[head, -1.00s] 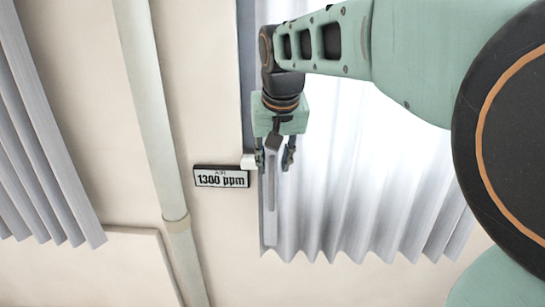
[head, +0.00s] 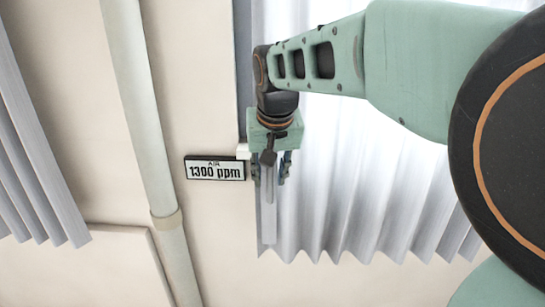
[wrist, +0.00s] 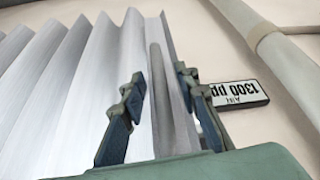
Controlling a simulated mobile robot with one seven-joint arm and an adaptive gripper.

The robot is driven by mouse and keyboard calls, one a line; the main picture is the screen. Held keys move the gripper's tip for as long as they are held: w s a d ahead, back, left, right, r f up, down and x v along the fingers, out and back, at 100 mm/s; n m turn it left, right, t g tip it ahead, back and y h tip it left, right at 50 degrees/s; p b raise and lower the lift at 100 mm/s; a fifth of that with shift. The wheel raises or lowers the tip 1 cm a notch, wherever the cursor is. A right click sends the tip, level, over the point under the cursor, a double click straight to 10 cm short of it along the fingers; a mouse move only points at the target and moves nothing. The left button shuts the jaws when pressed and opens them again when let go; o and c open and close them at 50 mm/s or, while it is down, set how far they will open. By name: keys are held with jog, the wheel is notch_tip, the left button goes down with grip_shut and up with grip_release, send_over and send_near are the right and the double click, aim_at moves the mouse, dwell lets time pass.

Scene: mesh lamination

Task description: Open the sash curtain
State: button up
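The pale pleated sash curtain (head: 350,200) hangs at the right in the head view, closed across a bright window; its pleats fill the left of the wrist view (wrist: 70,75). A long grey bar (head: 269,215) runs along its left edge, and it also shows in the wrist view (wrist: 158,90). My gripper (head: 270,176) is at this edge. In the wrist view, my gripper (wrist: 161,76) is open, with one finger on each side of the bar. Gaps show between the fingers and the bar.
A vertical pipe (head: 143,110) runs further left. Another grey pleated curtain (head: 35,150) hangs at the far left.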

grip_shut()
jog(key=shift+d, duration=0.15)
dwell(0.4)
